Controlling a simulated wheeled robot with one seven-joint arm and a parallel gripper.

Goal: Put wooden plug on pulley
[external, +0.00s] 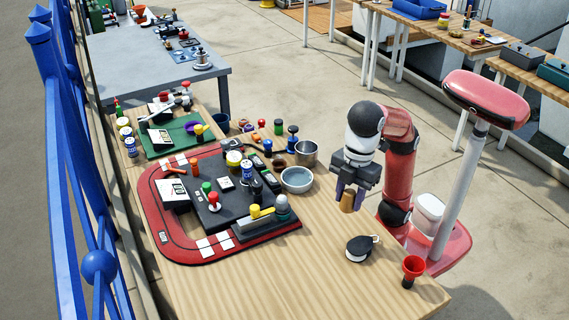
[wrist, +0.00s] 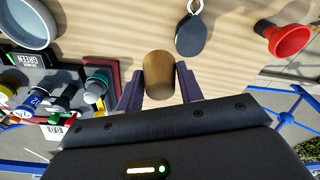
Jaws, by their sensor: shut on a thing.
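My gripper (external: 349,192) is shut on the wooden plug (external: 347,203), a brown, rounded piece. In the wrist view the plug (wrist: 159,75) sits between the two purple fingers of my gripper (wrist: 159,88). In the external view it hangs above the wooden table. The pulley (external: 361,248) is a dark, flat, rounded block with a light metal loop. It lies on the table below and slightly right of the plug in the external view. In the wrist view the pulley (wrist: 191,35) lies beyond the fingers, right of the plug, apart from it.
A red funnel-like cup (external: 412,270) stands near the table's front corner. A grey-blue bowl (external: 297,180) and a metal pot (external: 306,153) stand left of my gripper. A red-rimmed board (external: 165,245) crowded with small items fills the left. Bare wood (external: 300,265) lies left of the pulley.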

